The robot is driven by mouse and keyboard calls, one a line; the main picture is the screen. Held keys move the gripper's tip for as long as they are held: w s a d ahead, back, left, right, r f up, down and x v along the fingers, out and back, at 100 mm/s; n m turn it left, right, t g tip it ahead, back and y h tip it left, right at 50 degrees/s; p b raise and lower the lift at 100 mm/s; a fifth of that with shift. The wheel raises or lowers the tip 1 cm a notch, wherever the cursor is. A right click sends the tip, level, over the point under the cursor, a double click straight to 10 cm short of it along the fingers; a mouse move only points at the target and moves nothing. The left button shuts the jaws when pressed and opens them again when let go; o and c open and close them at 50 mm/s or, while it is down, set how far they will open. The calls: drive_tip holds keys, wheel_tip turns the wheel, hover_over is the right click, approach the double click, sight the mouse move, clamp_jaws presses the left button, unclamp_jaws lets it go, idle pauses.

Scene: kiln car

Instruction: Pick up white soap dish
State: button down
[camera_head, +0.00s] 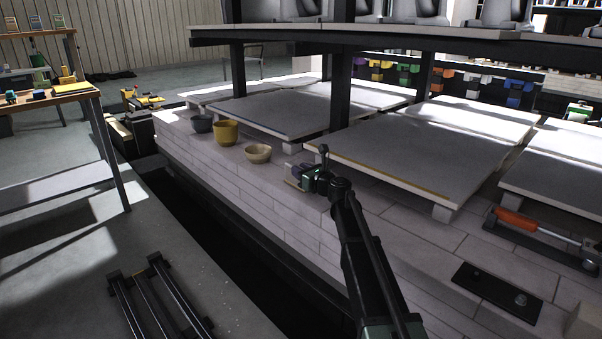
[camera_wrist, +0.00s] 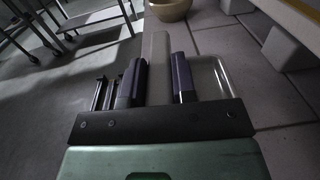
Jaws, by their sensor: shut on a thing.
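The white soap dish (camera_head: 294,184) shows only as a small pale edge at the tip of my gripper (camera_head: 305,174), above the front of the brick deck. In the wrist view, a pale rounded shape that looks like the dish (camera_wrist: 210,80) lies beside the right finger. My gripper (camera_wrist: 157,80) has its two dark fingers close together, shut on the dish, with a light strip between them. The fingers and palm hide much of the dish. I cannot tell whether it touches the deck.
A cream bowl (camera_head: 258,153), a yellow pot (camera_head: 225,132) and a grey pot (camera_head: 202,123) stand on the deck to the left. A raised grey slab (camera_head: 415,150) lies behind my gripper. A dark tray (camera_head: 497,290) lies at right. The deck's front edge drops to the floor.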

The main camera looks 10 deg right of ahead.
wheel_tip(320, 180, up, 19)
drive_tip(key=p, duration=1.8)
drive_tip(key=shift+r+p, duration=0.2)
drive_tip(key=shift+p, duration=0.1)
